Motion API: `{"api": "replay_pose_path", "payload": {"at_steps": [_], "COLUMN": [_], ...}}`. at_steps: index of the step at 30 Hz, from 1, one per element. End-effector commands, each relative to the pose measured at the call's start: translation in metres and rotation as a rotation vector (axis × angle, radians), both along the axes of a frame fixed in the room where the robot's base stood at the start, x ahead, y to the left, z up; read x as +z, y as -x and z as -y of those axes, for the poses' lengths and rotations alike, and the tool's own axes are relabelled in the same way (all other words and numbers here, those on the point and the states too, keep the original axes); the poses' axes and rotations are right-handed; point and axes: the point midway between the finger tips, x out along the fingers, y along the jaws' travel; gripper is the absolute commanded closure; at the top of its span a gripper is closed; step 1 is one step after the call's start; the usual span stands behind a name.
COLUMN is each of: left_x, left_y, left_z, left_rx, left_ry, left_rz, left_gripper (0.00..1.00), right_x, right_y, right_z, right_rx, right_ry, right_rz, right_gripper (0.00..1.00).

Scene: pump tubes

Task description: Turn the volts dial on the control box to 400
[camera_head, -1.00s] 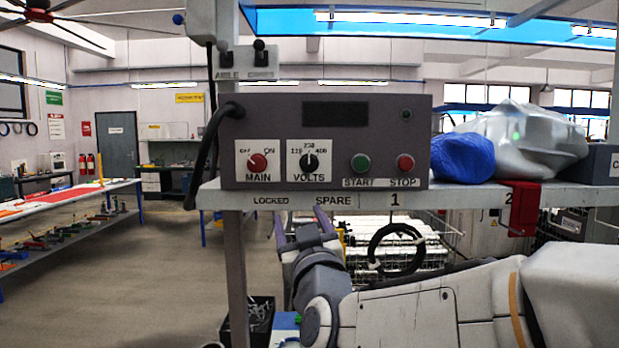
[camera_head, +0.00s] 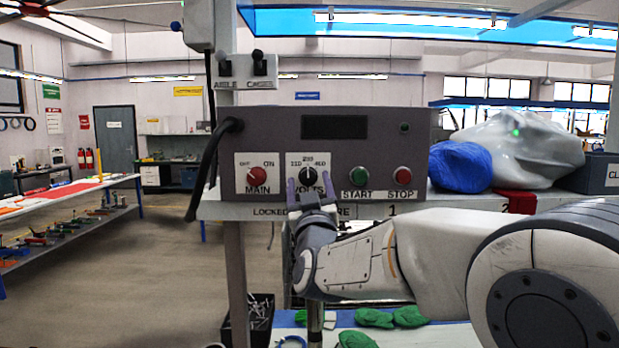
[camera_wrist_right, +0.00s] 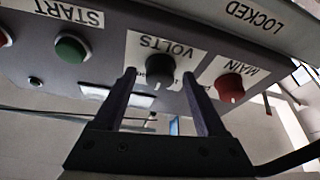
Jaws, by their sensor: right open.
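The control box (camera_head: 330,130) is a grey box on a shelf. Its black volts dial (camera_head: 309,177) sits on a white plate marked VOLTS, with numbers around the top. The dial's mark seems to point about straight up, at the middle number. My right gripper (camera_head: 309,188) is open just in front of the dial, one finger on each side. In the right wrist view the dial (camera_wrist_right: 160,68) shows upside down between the spread fingertips (camera_wrist_right: 159,75). I cannot tell whether they touch it. The fingers cover part of the VOLTS label. My left gripper is out of view.
The red main knob (camera_head: 257,175) is close on the left of the dial. The green start button (camera_head: 359,176) and red stop button (camera_head: 402,176) are on the right. The shelf edge (camera_head: 440,208) runs below the box. A black cable (camera_head: 205,165) hangs at its left.

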Motion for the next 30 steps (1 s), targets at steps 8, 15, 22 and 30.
{"api": "replay_pose_path", "payload": {"at_steps": [8,15,22,30], "left_x": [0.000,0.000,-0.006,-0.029], "left_y": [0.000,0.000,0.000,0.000], "left_z": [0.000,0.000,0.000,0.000], "left_rx": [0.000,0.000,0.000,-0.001], "left_ry": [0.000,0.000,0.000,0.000], "left_rz": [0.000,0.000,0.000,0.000], "left_gripper": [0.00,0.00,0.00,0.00], "right_x": [0.000,0.000,-0.002,-0.005], "right_y": [-0.001,-0.001,0.000,0.000], "right_z": [0.000,0.000,-0.001,-0.003], "right_rx": [0.000,0.000,0.001,0.002], "right_ry": [0.000,0.000,-0.027,-0.171], "right_rz": [0.000,0.000,0.001,0.003], "right_gripper": [0.33,1.00,1.00,1.00]}}
